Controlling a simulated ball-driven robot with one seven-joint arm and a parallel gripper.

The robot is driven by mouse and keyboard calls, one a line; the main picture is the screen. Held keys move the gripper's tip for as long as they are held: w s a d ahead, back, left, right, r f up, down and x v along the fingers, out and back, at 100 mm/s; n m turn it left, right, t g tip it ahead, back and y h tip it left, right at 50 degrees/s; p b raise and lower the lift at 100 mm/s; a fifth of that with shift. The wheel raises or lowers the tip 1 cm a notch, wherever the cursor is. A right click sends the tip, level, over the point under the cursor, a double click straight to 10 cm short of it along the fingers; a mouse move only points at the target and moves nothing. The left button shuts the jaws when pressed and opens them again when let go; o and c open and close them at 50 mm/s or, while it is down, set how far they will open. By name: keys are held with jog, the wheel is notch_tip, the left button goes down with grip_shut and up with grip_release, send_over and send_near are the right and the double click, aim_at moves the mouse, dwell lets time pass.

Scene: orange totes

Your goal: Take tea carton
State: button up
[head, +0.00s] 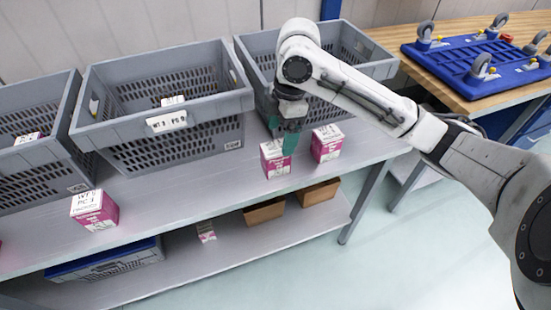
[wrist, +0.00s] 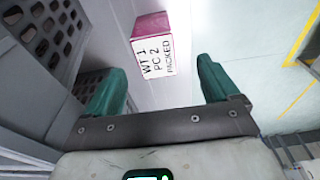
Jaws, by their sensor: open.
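Two pink-and-white cartons stand on the grey shelf top near my gripper: one (head: 275,163) directly by the fingers and another (head: 327,145) just to its right. My gripper (head: 284,137) points down with its green fingers open, overlapping the left carton's top in the head view. In the wrist view my gripper (wrist: 160,68) is open and empty. One carton (wrist: 153,45), lettered "WT 1 PC 2 PACKED", lies beyond the fingertips, roughly in line with the gap. I cannot tell for sure which of the two it is, nor whether a finger touches it.
Grey perforated crates (head: 160,105) line the back of the shelf; one (head: 345,52) stands close behind my gripper. Another pink carton (head: 95,212) stands at the left front. A lower shelf (head: 220,250) holds brown bins. A wooden table (head: 465,40) with a blue wheeled dolly is at the right.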

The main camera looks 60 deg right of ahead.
aim_at(276, 147)
jog(key=f, duration=0.3)
jog(key=w+f, duration=0.1)
jog(key=f, duration=0.4)
jog(key=shift+w+a+f+p, duration=0.15)
jog(key=shift+a+f+p, duration=0.25)
jog(key=c, duration=1.2)
